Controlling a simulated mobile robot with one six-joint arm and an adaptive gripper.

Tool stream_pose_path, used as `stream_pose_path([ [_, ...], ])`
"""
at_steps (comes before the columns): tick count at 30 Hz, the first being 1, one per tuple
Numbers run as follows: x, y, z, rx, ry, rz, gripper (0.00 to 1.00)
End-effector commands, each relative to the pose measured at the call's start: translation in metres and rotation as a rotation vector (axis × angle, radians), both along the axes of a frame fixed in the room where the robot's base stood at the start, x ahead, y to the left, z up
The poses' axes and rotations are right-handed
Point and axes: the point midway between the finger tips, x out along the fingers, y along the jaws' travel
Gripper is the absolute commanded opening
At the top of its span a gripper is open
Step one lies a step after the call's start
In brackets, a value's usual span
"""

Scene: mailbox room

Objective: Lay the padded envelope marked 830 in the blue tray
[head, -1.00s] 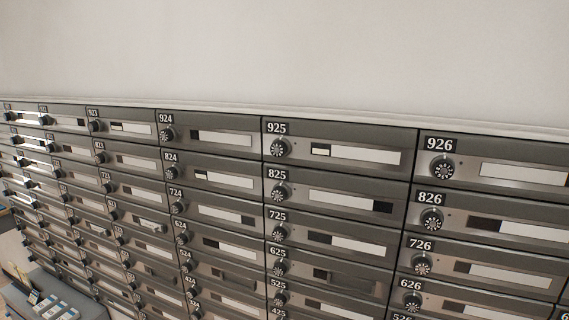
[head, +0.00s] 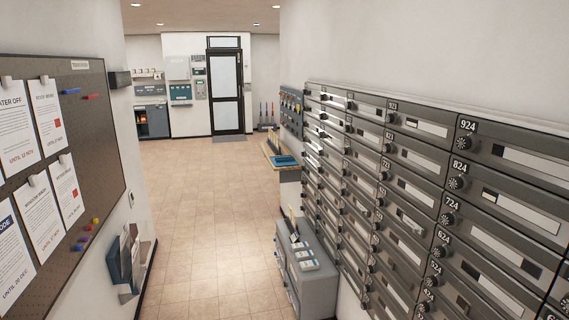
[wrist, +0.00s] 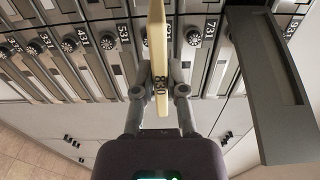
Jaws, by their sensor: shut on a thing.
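In the wrist view, my gripper (wrist: 161,88) is shut on the padded envelope marked 830 (wrist: 157,40). The head view shows neither my gripper nor the envelope. In the head view, a flat blue thing that looks like the blue tray (head: 285,161) lies on a wood-topped counter (head: 270,152) down the room, well away. Its inside is too small to make out.
Numbered mailboxes (head: 405,160) line the right wall. A grey cabinet (head: 312,285) stands against them. In the wrist view, a grey panel like an open mailbox door (wrist: 268,90) is close on the right. A noticeboard (head: 85,130) hangs left. The tiled floor (head: 195,200) between is clear.

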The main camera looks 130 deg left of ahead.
Motion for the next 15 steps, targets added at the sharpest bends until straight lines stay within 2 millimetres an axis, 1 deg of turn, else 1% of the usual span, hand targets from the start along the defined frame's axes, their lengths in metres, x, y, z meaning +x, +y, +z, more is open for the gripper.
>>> stream_pose_path([
  [9, 0.000, 0.000, -0.002, 0.000, 0.000, -0.004, 0.00],
  [15, -0.002, 0.006, -0.014, -0.001, 0.000, -0.034, 0.00],
])
